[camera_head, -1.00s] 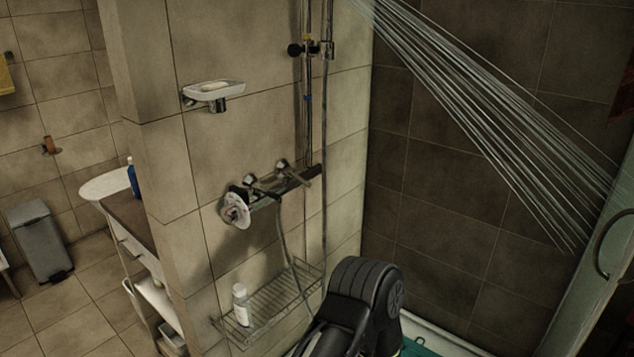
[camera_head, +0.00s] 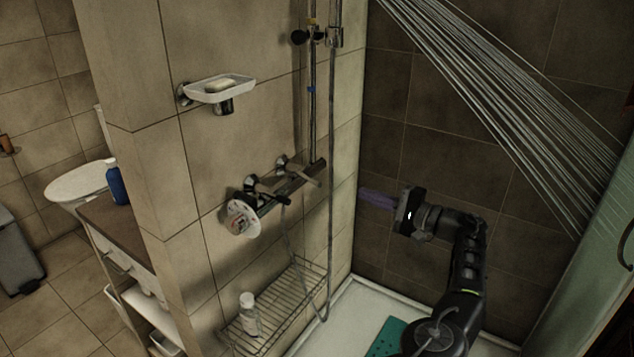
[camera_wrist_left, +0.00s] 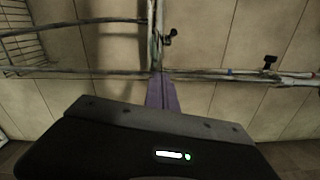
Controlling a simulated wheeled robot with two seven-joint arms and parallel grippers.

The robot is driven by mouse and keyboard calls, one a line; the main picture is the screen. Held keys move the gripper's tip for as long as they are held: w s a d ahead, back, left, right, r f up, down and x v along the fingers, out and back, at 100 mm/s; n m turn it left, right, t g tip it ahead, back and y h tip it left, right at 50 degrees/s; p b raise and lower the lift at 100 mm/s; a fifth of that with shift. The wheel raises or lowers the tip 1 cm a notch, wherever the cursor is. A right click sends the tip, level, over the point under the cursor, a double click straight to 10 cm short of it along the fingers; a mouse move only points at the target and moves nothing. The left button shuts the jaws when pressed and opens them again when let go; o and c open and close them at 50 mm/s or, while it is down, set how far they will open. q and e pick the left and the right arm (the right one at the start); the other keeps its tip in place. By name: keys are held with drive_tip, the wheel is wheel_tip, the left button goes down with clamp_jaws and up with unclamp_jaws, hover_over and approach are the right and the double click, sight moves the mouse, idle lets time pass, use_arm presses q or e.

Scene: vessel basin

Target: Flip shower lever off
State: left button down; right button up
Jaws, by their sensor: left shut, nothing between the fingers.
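The chrome shower mixer bar (camera_head: 292,184) is fixed to the tiled wall, with lever handles (camera_head: 264,194) on it and a round pale disc (camera_head: 242,218) at its near end. Water (camera_head: 490,105) streams down from the top. My left gripper (camera_head: 364,194), with purple fingers, is shut and empty. In the head view it appears right of the mixer, apart from it, with fingers pointing left. In the left wrist view its fingers (camera_wrist_left: 161,90) point at the wall, and the mixer with a dark handle (camera_wrist_left: 170,38) lies beyond them. My right gripper is not in view.
A wire rack (camera_head: 275,318) with a white bottle (camera_head: 249,314) hangs below the mixer. A soap dish (camera_head: 220,89) is above it. The riser pipe (camera_head: 333,130) and hose run down the wall. A glass panel (camera_head: 585,285) stands at right.

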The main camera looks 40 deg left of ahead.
use_arm(q)
drive_tip(key=shift+w+d+r, duration=0.1)
drive_tip(key=shift+d+r, duration=0.45)
drive_tip(key=shift+d, duration=0.1)
drive_tip(key=shift+a, duration=0.15)
drive_tip(key=p, duration=0.4)
approach(305, 178)
drive_tip(key=w+a, duration=0.4)
drive_tip(key=w, duration=0.1)
drive_tip(key=s, duration=0.1)
drive_tip(key=s+a+p, duration=0.1)
drive_tip(key=s, duration=0.1)
drive_tip(key=shift+s+f+p, duration=0.15)
drive_tip(key=shift+s+p, duration=0.1)
drive_tip(key=shift+p, duration=0.05)
